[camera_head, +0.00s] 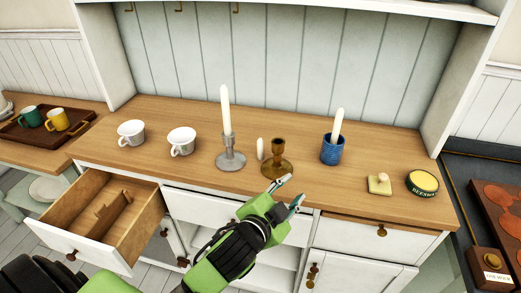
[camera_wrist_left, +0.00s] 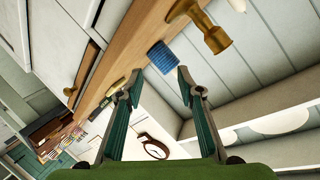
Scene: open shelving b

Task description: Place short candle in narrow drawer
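The short candle (camera_head: 260,148) is a small white stub standing on the wooden counter, between a grey candlestick (camera_head: 230,160) with a tall white candle and an empty brass candlestick (camera_head: 278,166). An open drawer (camera_head: 88,242) with a white front juts out at the lower left; a wooden piece (camera_head: 108,215) lies inside it. My left gripper (camera_head: 293,189) is open and empty by the counter's front edge, just in front of and right of the brass candlestick. In the left wrist view, its spread fingers (camera_wrist_left: 158,74) have nothing between them. My right gripper is out of view.
Two white cups (camera_head: 182,141) stand left on the counter (camera_head: 350,190). A blue cup (camera_head: 332,149) holding a white candle, a small yellowish block (camera_head: 379,184) and a yellow-lidded tin (camera_head: 422,183) stand right. A tray with mugs (camera_head: 43,122) is far left.

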